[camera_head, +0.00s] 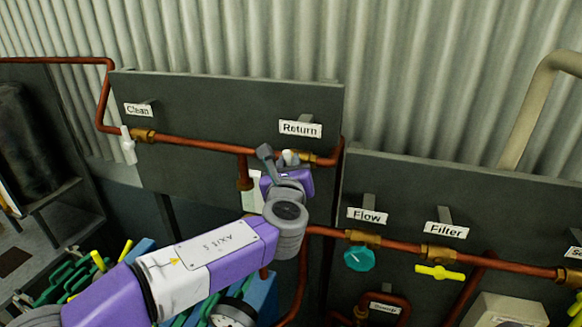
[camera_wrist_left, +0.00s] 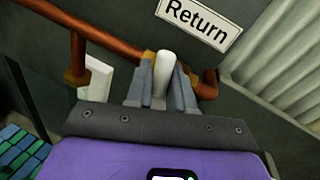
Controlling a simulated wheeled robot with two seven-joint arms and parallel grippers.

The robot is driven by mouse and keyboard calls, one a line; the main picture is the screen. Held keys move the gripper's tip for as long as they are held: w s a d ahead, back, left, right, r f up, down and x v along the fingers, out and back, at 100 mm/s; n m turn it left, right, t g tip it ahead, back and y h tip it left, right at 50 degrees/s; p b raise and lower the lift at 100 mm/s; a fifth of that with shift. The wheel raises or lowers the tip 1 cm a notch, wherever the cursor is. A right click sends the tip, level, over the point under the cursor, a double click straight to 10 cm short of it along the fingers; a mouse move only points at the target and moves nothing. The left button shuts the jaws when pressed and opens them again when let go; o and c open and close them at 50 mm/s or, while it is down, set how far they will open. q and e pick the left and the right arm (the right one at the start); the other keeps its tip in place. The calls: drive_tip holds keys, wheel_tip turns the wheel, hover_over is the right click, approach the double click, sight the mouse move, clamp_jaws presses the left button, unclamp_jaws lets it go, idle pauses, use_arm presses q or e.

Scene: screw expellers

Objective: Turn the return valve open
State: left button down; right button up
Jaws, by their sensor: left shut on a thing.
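The return valve's white handle (camera_wrist_left: 166,72) stands between the two grey fingers of my left gripper (camera_wrist_left: 161,90) in the left wrist view. The fingers are shut on it, just below the "Return" label (camera_wrist_left: 198,20). In the head view my left gripper (camera_head: 280,160) reaches up to the copper pipe under the "Return" label (camera_head: 300,128). A bit of the white handle (camera_head: 290,157) shows there, and my wrist hides much of the valve. The brass body is partly hidden behind the fingers. My right gripper is not in view.
Left of the return valve is the clean valve's white handle (camera_head: 128,145), hanging down. On the lower right panel are a teal flow knob (camera_head: 359,258) and a yellow filter handle (camera_head: 440,272). Copper pipes run close to my left gripper. Green and blue machinery stands below my arm.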

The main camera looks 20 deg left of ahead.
use_arm(q)
drive_tip(key=n, duration=0.1)
drive_tip(key=n+g+b, duration=0.1)
drive_tip(key=n, duration=0.1)
drive_tip(key=shift+a+f+h, duration=0.2)
drive_tip(key=shift+a+h, duration=0.2)
drive_tip(key=shift+a+f+n+g+h+b, duration=0.25)
drive_tip(key=shift+n+h+b, duration=0.35)
drive_tip(key=shift+n, duration=1)
drive_tip(key=shift+a+f+n+g+h+b, duration=0.1)
drive_tip(key=shift+f+n+h+b, duration=0.4)
drive_tip(key=shift+n, duration=1.1)
drive_tip(key=shift+a+f+n+g+h+b, duration=0.15)
drive_tip(key=shift+n+h+b, duration=0.55)
drive_tip(key=shift+n, duration=0.9)
drive_tip(key=c, duration=1.1)
unclamp_jaws()
drive_tip(key=shift+c, duration=0.2)
